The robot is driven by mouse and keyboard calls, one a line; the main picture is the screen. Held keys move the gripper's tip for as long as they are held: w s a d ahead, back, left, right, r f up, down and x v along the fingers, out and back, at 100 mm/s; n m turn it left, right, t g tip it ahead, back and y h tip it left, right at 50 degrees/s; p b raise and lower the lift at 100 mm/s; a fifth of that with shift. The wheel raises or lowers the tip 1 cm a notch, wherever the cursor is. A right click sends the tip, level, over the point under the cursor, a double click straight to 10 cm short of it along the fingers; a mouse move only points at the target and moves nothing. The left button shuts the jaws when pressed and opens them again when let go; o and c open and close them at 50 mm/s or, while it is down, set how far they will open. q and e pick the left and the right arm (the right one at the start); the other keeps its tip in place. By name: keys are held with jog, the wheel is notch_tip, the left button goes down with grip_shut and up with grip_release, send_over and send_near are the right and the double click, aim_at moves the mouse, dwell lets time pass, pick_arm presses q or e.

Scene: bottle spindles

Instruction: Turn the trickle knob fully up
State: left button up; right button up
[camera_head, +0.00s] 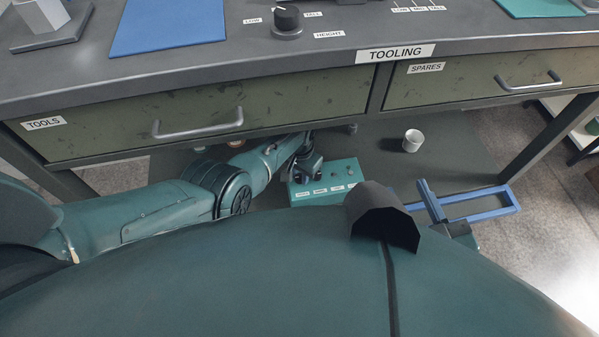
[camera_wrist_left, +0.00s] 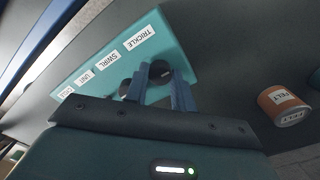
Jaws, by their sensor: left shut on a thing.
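The teal control box (camera_head: 326,192) sits on the shelf under the bench, with a row of labelled controls. In the left wrist view its TRICKLE label (camera_wrist_left: 140,37) appears upside down, with the dark trickle knob (camera_wrist_left: 160,70) beside it. My left gripper (camera_wrist_left: 160,88) has its blue fingers on either side of this knob and is shut on it. The fingers partly hide the knob, and I cannot read its setting. In the head view my left gripper (camera_head: 304,168) reaches the box's left end.
The bench's drawer fronts (camera_head: 280,108) hang close above my left arm. A white cup (camera_head: 412,140) stands on the shelf, right of the box. The swirl knob (camera_wrist_left: 127,87) is close to my left fingers.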

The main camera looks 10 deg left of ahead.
dwell(0.4)
pick_arm(q)
jog(key=o, duration=1)
